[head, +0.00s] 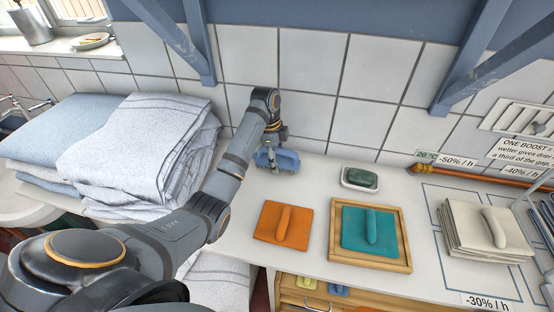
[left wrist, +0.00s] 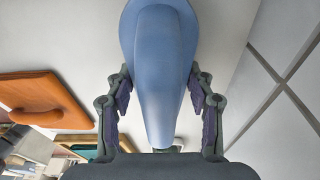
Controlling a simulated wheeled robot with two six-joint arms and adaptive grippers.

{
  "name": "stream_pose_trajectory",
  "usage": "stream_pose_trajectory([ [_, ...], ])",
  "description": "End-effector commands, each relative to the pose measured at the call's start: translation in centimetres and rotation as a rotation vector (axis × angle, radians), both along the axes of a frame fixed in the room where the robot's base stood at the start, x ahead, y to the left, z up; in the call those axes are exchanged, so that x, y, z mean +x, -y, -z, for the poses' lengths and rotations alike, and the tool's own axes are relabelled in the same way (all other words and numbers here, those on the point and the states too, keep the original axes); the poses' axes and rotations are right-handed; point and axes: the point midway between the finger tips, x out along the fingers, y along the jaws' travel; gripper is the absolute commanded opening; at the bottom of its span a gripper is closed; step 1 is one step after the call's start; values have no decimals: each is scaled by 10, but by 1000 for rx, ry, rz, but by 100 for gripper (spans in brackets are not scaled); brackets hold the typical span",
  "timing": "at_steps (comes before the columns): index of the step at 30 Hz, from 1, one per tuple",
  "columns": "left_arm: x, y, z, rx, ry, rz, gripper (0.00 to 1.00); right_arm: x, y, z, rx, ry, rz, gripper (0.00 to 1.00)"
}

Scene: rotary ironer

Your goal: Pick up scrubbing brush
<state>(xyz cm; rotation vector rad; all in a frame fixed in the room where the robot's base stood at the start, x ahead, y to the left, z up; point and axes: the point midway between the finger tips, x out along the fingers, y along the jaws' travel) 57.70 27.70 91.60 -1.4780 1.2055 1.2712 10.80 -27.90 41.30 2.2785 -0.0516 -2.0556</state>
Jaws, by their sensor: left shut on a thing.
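The blue scrubbing brush (head: 284,161) is at the back of the white counter, near the tiled wall. My left gripper (head: 275,146) reaches down to it from above and is shut on it. In the left wrist view the smooth blue body of the brush (left wrist: 160,65) lies between the two fingers, one on each side. I cannot tell whether the brush touches the counter or is slightly above it. My right gripper is in neither view.
Folded towels (head: 150,145) are piled to the left. A dish with a green bar (head: 360,177), an orange handled pad (head: 284,222), a teal pad (head: 370,228) in a wooden tray and a cream stack (head: 470,235) lie to the right. A copper pipe (head: 455,172) runs along the wall.

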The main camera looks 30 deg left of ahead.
Motion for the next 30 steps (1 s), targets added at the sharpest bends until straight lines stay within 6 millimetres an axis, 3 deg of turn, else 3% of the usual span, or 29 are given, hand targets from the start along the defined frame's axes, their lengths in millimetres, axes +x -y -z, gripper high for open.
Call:
stream_pose_trajectory([
  [5, 0, 0, -15, 0, 2, 0, 18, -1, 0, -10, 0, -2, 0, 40],
  [8, 1, 0, -35, 1, 3, 0, 18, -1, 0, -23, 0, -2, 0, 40],
  [11, -10, 4, -56, 1, -1, 0, 18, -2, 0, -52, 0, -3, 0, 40],
  [18, -47, 18, -106, 0, -2, 2, 18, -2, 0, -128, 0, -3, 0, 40],
  [21, -73, 28, -116, -1, -4, 3, 18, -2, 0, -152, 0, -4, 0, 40],
  [25, -102, 40, -125, -2, -3, 1, 18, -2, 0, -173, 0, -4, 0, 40],
  [30, -124, 49, -130, 0, -1, 1, 18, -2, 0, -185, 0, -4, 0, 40],
])
